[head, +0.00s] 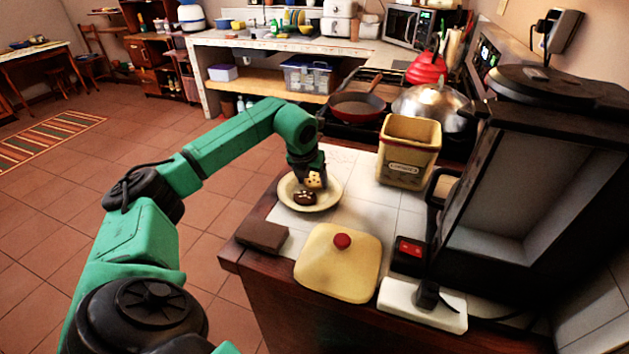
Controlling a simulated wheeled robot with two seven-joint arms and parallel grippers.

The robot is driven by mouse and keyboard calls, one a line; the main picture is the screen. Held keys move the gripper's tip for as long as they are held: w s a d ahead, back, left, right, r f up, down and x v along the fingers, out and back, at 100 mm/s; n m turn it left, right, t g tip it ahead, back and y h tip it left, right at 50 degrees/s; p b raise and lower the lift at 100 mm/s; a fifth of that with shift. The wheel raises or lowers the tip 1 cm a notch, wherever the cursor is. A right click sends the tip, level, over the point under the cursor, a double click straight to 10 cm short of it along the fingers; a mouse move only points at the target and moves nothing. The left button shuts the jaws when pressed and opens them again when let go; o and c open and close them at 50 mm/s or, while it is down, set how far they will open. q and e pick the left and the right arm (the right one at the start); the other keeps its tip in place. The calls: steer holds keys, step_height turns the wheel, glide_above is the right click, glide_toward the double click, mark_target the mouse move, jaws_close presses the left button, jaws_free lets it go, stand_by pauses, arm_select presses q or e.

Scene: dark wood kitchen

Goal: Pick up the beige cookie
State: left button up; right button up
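The beige cookie (314,180), with dark spots, shows between the fingers of my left gripper (315,175) over the round cream plate (330,199). The cookie looks tilted up, and the dark fingers appear closed on its sides. Whether its lower edge still touches the plate or the dark cookie is hard to tell. A dark brown cookie (304,198) with pale marks lies on the plate just in front of it. My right gripper is not in view.
A yellow canister (408,151) stands right of the plate. A cream lid with a red knob (338,264) and a brown block (262,236) lie in front. A black coffee machine (550,190) fills the right. A stove with a red pan (357,106) is behind.

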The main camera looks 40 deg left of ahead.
mark_target(312, 183)
arm_select(q)
steer(key=shift+r, duration=0.25)
step_height(312, 183, up, 20)
steer(key=p, duration=0.1)
steer(key=shift+f, duration=0.2)
